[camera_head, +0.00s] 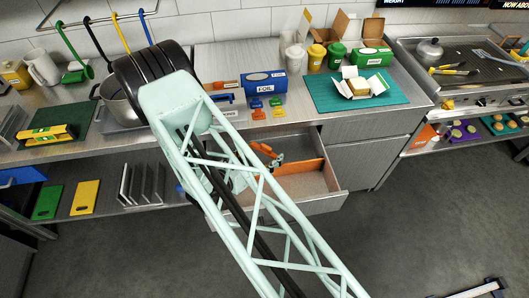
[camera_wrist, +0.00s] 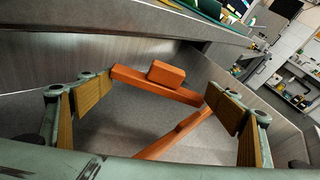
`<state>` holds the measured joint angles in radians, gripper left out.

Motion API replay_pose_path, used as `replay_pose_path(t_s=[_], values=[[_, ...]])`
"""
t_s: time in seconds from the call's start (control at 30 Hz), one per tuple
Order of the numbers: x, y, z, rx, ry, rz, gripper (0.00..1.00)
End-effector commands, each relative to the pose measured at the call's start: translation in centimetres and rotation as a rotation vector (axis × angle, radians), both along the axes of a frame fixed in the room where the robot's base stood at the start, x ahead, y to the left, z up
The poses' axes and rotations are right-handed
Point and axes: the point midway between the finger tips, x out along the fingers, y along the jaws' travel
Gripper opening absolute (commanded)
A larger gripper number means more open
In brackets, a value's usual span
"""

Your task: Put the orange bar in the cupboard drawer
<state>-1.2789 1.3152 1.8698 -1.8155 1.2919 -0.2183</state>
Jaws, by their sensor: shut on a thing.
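My gripper (camera_wrist: 159,88) is shut on the orange bar (camera_wrist: 140,80). The bar spans between the two widely spaced fingertips, with a raised orange block on its middle. In the head view the orange bar (camera_head: 262,149) shows inside the outline of the open drawer (camera_head: 325,203), beside my gripper (camera_head: 275,160), partly behind my arm. The drawer is pulled out below the counter, and its grey inside (camera_wrist: 110,118) shows beneath the bar. An orange divider (camera_head: 300,168) crosses the drawer; it also shows in the wrist view (camera_wrist: 175,138). I cannot tell whether the bar touches the drawer floor.
The counter edge (camera_head: 345,118) overhangs the drawer's back. A closed cupboard door (camera_head: 352,162) is right of the drawer.

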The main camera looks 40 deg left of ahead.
Motion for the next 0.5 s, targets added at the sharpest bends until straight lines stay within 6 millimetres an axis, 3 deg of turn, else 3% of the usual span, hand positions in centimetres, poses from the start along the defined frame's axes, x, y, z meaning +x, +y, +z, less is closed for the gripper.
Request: replay_pose_path(t_s=[0.5], values=[[-0.01,0.00,-1.04,0.000,0.000,0.000,0.72]])
